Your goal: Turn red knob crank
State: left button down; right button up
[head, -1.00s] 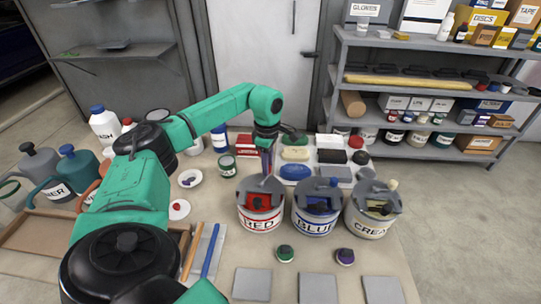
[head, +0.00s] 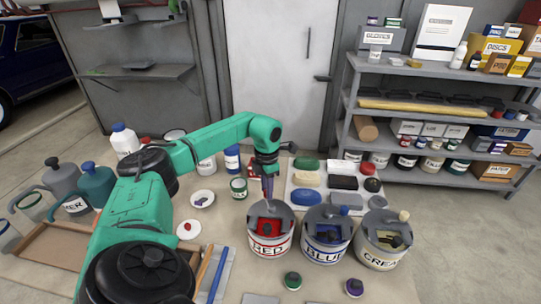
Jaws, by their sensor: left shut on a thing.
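The can labelled RED (head: 270,245) stands on the table with a grey lid that has an opening showing red inside. My left gripper (head: 268,198) points down over the back of this lid. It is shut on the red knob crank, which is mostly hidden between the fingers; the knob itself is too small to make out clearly. The can labelled BLUE (head: 324,250) stands close on the right, and the can labelled CREAM (head: 381,258) beyond it, each with a similar grey lid and crank. My right gripper is not in view.
Behind the cans is a white tray (head: 297,208) with coloured blocks. Jugs, bottles and a wooden tray (head: 62,240) are at left. A stocked shelf (head: 440,114) stands behind right.

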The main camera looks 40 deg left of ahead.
pick_arm(q)
jog(key=shift+s+a+r+n, duration=0.1)
jog(key=shift+s+a+n, duration=0.15)
jog(key=shift+n, duration=0.75)
jog(key=shift+s, duration=0.1)
jog(key=c, duration=0.6)
grip_release()
jog(key=shift+d, duration=0.1)
jog(key=shift+r, duration=0.25)
notch_tip(320, 180, up, 14)
jog(key=shift+s+b, duration=0.1)
jog(key=shift+b, duration=0.45)
